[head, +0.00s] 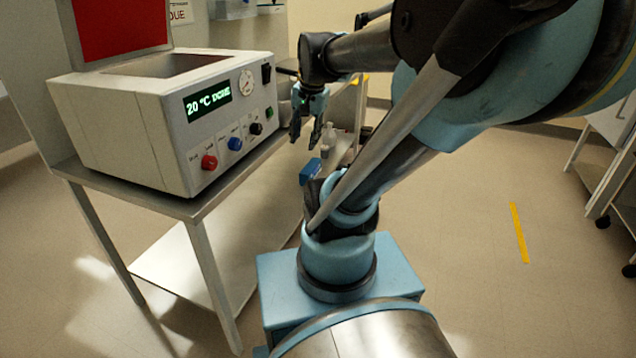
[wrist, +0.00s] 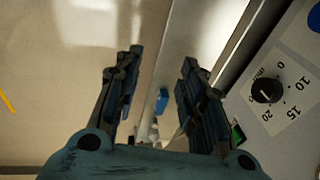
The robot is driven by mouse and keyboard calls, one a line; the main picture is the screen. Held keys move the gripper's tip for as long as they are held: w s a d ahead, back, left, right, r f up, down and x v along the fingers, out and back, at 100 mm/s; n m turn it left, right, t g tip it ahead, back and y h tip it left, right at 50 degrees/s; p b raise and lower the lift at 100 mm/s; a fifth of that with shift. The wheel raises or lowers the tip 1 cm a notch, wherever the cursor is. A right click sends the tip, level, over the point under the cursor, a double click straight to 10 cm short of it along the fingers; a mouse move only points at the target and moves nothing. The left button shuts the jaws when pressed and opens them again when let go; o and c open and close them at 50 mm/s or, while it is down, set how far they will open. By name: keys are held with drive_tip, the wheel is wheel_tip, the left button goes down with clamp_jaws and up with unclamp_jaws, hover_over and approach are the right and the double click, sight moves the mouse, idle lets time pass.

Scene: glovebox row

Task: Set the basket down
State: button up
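My gripper (head: 304,138) hangs with its fingers down, just right of the bench machine's front. In the wrist view my gripper (wrist: 160,60) has its fingers well apart, with nothing between them. I cannot make out a basket in either view. The bench machine (head: 135,125) is a pale box with a raised red lid (head: 118,28) and an opening (head: 170,65) on top. Its display (head: 207,103) reads 20 °C and what looks like DONE. The inside of the opening is hidden from this angle.
The machine stands on a metal table (head: 235,180) with little bare top in front. A small blue object (head: 310,170) and a pale bottle (head: 330,133) sit beyond my arm. A yellow floor strip (head: 519,232) lies on open floor at right; a wheeled cart (head: 608,165) stands at the edge.

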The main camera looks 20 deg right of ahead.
drive_tip(key=s+d+f+n, duration=0.1)
drive_tip(key=s+f+n, duration=0.6)
drive_tip(key=s+f, duration=0.3)
drive_tip(key=shift+d+g+h, duration=0.3)
drive_tip(key=shift+h, duration=0.1)
drive_tip(key=shift+w, duration=0.1)
idle(0.4)
